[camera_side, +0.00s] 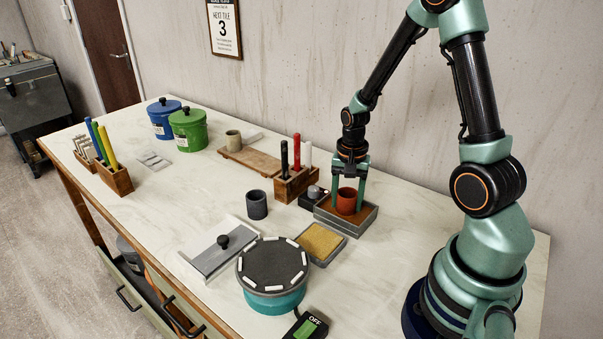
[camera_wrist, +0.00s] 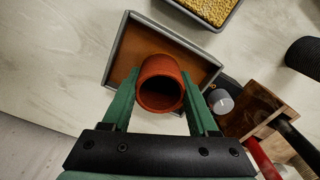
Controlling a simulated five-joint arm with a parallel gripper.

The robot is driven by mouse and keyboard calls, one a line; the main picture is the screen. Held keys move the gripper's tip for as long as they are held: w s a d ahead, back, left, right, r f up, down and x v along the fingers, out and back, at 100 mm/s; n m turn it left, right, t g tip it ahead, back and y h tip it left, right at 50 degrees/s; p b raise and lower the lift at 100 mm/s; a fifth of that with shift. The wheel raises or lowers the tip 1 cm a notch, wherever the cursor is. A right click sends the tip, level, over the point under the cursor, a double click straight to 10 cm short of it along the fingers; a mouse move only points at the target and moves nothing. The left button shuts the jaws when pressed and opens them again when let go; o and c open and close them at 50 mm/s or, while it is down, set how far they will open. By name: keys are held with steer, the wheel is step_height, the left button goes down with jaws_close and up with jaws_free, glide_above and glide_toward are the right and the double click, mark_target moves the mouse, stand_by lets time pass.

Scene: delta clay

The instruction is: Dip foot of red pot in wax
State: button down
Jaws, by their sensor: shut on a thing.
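The red pot (camera_side: 347,201) is a small terracotta cup, upright between the fingers of my gripper (camera_side: 350,190). My gripper points down over the wax tray and is shut on the pot. In the wrist view the pot (camera_wrist: 160,84) shows from above, its open mouth between the two green fingers (camera_wrist: 156,105). The wax tray (camera_side: 361,228) is a grey rectangular pan with a brown-orange filling; it also shows in the wrist view (camera_wrist: 113,62). The pot is within the tray's outline. Its foot is hidden, so I cannot tell whether it touches the wax.
A small dark unit with a grey knob (camera_side: 313,192) adjoins the tray. A wooden holder with pens (camera_side: 295,186) stands left of it. A yellow sponge tray (camera_side: 321,241), a banding wheel (camera_side: 272,268) and a dark cup (camera_side: 257,205) lie nearer. Bare table lies right of the tray.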

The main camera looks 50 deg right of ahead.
stand_by(0.4)
steer(key=shift+r, duration=1.75)
step_height(320, 180, up, 3)
stand_by(0.3)
stand_by(0.4)
